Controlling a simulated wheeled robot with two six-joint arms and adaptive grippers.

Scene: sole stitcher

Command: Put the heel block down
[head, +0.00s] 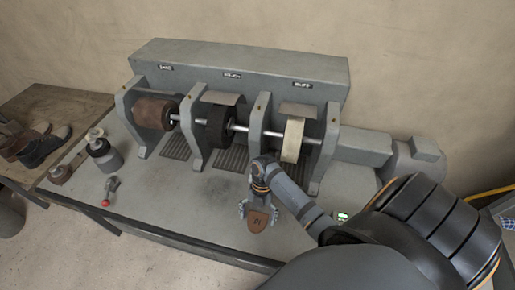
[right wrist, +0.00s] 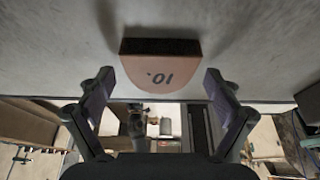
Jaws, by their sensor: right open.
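The heel block (head: 258,220) is a small brown, D-shaped piece with dark lettering, lying on the grey bench top in front of the machine. In the right wrist view the heel block (right wrist: 160,68) shows its tan face with the mark "10" and a black straight edge. My right gripper (head: 258,211) is over the block. In the right wrist view its two fingers (right wrist: 160,88) are spread wide on either side, with a gap between each finger and the block. My left gripper is not in view.
A grey finishing machine with a sanding drum (head: 155,112), black brush (head: 213,125) and pale buff wheel (head: 293,140) stands behind. A bottle (head: 103,152) and a red-knobbed lever (head: 109,192) are at the left. Shoes (head: 40,148) lie on a wooden table. Bench between lever and block is clear.

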